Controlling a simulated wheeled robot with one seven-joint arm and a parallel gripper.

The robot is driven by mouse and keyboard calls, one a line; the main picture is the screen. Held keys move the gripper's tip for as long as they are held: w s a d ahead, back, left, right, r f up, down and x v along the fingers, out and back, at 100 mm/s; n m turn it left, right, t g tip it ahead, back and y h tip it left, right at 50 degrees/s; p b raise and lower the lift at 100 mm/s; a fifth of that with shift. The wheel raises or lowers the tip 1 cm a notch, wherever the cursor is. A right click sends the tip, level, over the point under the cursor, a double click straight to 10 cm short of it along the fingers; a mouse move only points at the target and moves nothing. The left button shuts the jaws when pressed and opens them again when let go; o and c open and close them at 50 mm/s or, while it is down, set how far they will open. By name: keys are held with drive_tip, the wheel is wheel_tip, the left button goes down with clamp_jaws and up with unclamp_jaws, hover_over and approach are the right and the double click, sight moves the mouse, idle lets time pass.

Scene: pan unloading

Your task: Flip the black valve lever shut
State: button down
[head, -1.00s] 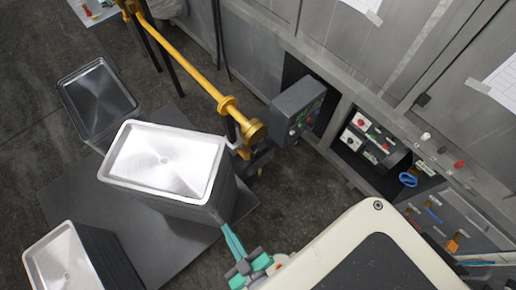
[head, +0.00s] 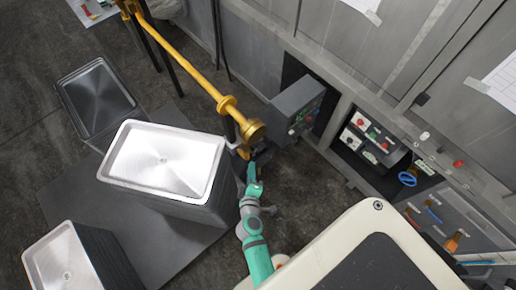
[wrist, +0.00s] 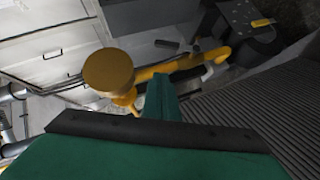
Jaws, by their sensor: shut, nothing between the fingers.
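The yellow pipe (head: 190,68) ends in a round yellow cap (head: 254,131), with a small yellow outlet below it. A dark part (head: 263,154) beside the outlet may be the black valve lever; it is small and partly hidden, so I cannot tell its position. My green gripper (head: 251,170) points up at the outlet from just below it. In the wrist view the shut, empty fingers (wrist: 161,92) reach up just right of the cap (wrist: 108,70), near the pipe (wrist: 180,65). I cannot tell whether they touch anything.
A stack of metal pans (head: 165,160) stands close left of my gripper. More pan stacks stand at the upper left (head: 97,92) and lower left (head: 66,262). A grey control box (head: 297,108) juts out right of the pipe's end, before the panelled machine.

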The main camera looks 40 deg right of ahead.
drive_tip(key=shift+a, duration=0.1)
hover_over(257, 148)
drive_tip(key=s+a, duration=0.2)
drive_tip(key=a, duration=0.1)
wheel_tip(257, 148, down, 4)
drive_tip(key=shift+d+f, duration=0.55)
drive_tip(key=shift+d, duration=0.35)
drive_tip(key=shift+w, duration=0.15)
